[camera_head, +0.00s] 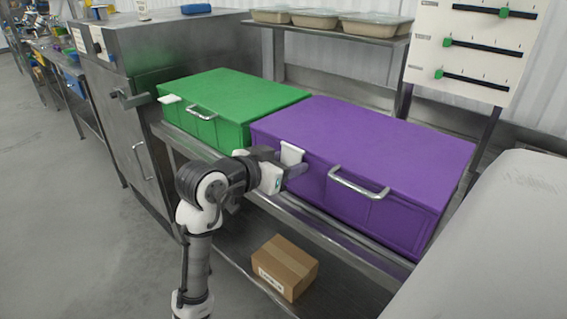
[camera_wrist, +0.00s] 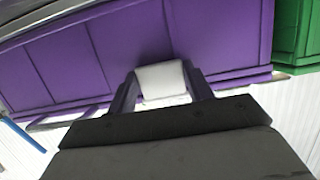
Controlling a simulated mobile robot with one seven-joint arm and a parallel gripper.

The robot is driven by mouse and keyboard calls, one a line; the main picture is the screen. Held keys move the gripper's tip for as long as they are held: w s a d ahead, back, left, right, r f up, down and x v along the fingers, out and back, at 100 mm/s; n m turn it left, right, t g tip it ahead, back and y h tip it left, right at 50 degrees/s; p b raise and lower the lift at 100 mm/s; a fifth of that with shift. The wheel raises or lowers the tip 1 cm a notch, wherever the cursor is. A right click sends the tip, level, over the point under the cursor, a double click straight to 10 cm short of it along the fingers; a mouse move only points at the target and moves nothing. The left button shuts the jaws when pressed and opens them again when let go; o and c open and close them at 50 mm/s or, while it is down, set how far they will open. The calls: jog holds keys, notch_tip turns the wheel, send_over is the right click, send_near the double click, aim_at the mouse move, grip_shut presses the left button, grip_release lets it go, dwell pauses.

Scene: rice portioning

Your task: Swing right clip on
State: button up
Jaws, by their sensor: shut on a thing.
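A purple box (camera_head: 380,137) with its lid down stands on the metal table. Its white clip (camera_head: 292,152) is at the left end of the front face, just under the top edge. My gripper (camera_head: 287,168) is at this clip and shut on it. In the wrist view the white clip (camera_wrist: 162,80) sits between my two dark fingers, against the purple front (camera_wrist: 90,55). Whether the clip is latched cannot be told. A metal handle (camera_head: 357,184) is on the box front, right of the gripper. No second clip shows on this front.
A green box (camera_head: 235,92) with a white clip (camera_head: 169,99) and a metal handle stands left of the purple one. A cardboard box (camera_head: 285,266) is on the lower shelf. A panel with green sliders (camera_head: 475,45) stands behind. Floor at left is clear.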

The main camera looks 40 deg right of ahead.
jog(key=shift+d+f, duration=0.1)
jog(key=shift+d, duration=0.45)
jog(key=o, duration=0.5)
jog(key=shift+f, duration=0.1)
jog(key=shift+p+v, duration=0.6)
jog(key=shift+v, duration=0.45)
jog(key=v, duration=0.4)
jog(key=shift+a+p, duration=0.25)
jog(key=shift+p, duration=0.1)
